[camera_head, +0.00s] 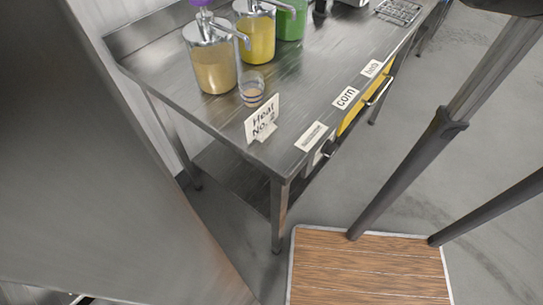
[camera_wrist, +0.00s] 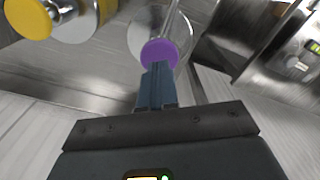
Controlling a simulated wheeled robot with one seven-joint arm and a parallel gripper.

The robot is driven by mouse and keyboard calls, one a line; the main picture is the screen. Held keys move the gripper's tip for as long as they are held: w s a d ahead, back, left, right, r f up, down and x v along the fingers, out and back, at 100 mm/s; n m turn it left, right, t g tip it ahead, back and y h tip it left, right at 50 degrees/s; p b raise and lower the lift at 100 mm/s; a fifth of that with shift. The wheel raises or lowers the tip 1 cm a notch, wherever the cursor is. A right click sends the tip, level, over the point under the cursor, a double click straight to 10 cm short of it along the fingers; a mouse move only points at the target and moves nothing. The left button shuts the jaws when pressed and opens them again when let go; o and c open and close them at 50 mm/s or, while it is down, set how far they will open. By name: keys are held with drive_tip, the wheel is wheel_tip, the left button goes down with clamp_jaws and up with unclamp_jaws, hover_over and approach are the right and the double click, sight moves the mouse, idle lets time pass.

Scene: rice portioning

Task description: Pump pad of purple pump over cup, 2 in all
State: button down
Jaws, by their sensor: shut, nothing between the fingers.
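The purple pump's clear jar (camera_head: 214,68) holds tan sauce and stands on the steel table at the upper left. Its purple pad (camera_head: 200,3) is cut by the top edge of the head view. A small clear cup (camera_head: 252,92) stands on the table below the end of the pump's spout; something tan shows in it. In the wrist view, my gripper (camera_wrist: 158,68) is shut and empty, its tips at the near edge of the purple pad (camera_wrist: 160,52). I cannot tell whether they touch it. My gripper is not seen in the head view.
A yellow pump jar (camera_head: 256,38) and a green one (camera_head: 291,22) stand right of the purple pump. A wire rack (camera_head: 398,11) lies farther back.

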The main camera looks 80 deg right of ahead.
drive_tip(key=shift+r+p, duration=0.35)
drive_tip(key=shift+r, duration=0.45)
wheel_tip(320, 180, up, 4)
drive_tip(key=shift+f, duration=0.25)
drive_tip(key=shift+s, duration=0.1)
